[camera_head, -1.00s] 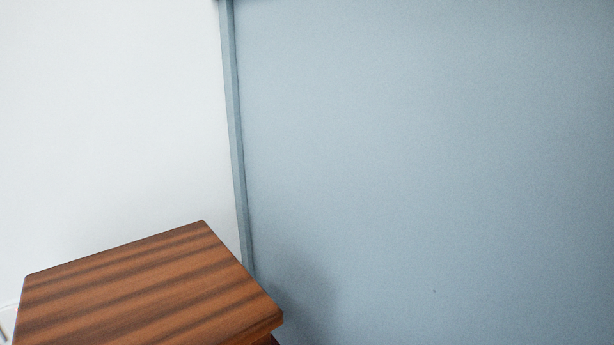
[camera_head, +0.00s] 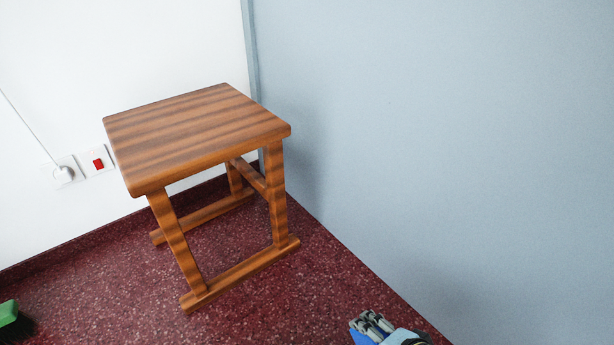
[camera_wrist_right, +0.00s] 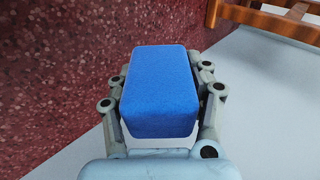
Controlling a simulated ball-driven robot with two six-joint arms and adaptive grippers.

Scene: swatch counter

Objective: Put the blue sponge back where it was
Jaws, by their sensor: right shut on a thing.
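The blue sponge (camera_wrist_right: 160,85) is between the fingers of my right gripper (camera_wrist_right: 162,80) in the right wrist view, with a finger along each side. The gripper is shut on it. In the head view my right gripper (camera_head: 372,325) shows at the bottom edge, and a small piece of the blue sponge (camera_head: 359,338) shows beside its fingers. A wooden stool (camera_head: 195,135) with a bare striped top stands in the corner, ahead of the gripper and to its left. My left gripper is not in view.
The dark red speckled floor (camera_head: 330,270) is clear between the stool and my gripper. A blue-grey wall (camera_head: 450,150) runs along the right. A white wall carries a socket with a plug (camera_head: 63,172) and a red switch (camera_head: 98,162). A green object (camera_head: 8,312) is cut off at lower left.

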